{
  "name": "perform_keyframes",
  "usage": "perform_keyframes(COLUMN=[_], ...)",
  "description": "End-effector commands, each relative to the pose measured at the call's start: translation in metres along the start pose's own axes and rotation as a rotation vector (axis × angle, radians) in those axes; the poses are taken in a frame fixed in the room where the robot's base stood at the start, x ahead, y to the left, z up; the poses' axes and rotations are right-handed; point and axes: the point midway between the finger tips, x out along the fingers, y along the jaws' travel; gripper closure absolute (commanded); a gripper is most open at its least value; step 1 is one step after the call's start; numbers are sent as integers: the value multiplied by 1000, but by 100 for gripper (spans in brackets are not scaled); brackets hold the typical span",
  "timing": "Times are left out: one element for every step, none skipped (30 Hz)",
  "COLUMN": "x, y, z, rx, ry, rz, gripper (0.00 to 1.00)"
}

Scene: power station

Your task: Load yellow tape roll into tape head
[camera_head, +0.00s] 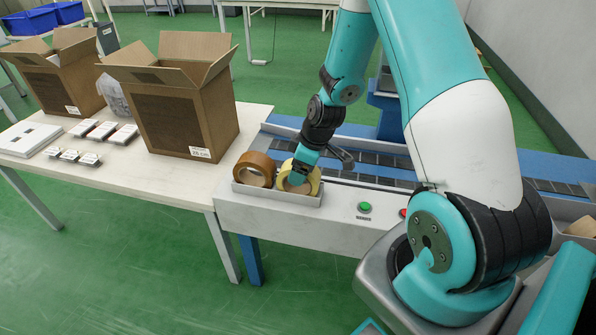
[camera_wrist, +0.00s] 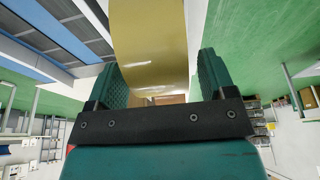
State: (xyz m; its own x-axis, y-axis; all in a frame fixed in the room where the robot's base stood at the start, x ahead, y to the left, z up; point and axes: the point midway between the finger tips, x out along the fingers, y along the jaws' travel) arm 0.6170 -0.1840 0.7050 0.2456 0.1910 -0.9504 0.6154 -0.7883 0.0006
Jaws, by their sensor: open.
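The yellow tape roll (camera_head: 312,181) stands upright in a small grey tray (camera_head: 278,193) on the corner of the white machine. My gripper (camera_head: 297,172) is at the roll, reaching down from above. In the wrist view the yellow tape roll (camera_wrist: 148,45) lies between the two green fingers of my gripper (camera_wrist: 160,80). The fingers are apart, with a gap visible on each side of the roll. A brown tape roll (camera_head: 254,169) stands in the same tray, to the left. I cannot make out the tape head.
A green button (camera_head: 364,207) and a red button (camera_head: 403,213) sit on the machine's front. A roller conveyor (camera_head: 370,158) runs behind. At left, a white table (camera_head: 150,174) holds open cardboard boxes (camera_head: 187,112) and small packages (camera_head: 103,130).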

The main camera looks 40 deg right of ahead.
Motion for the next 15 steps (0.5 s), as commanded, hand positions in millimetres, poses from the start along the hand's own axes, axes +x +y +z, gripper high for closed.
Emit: perform_keyframes(x=[-14,-20,-30,-37,-44,-53,-59,-65,-73,-78,-82,-88,-91,-94,-97], y=[1,1,1,1,1,1,1,1,1,0,0,0,0,0,0], z=[-1,-1,-1,-1,-1,-1,-1,-1,-1,-1,0,-1,0,-1,-1], rx=[0,0,1,1,1,1,1,0,1,1,1,0,0,0,-1], ry=[2,3,3,3,3,3,3,2,2,2,2,2,1,1,1], rz=[4,4,4,4,5,5,4,4,4,3,3,3,2,2,2], gripper=[24,24,24,24,24,24,24,24,24,24,24,24,24,24,24])
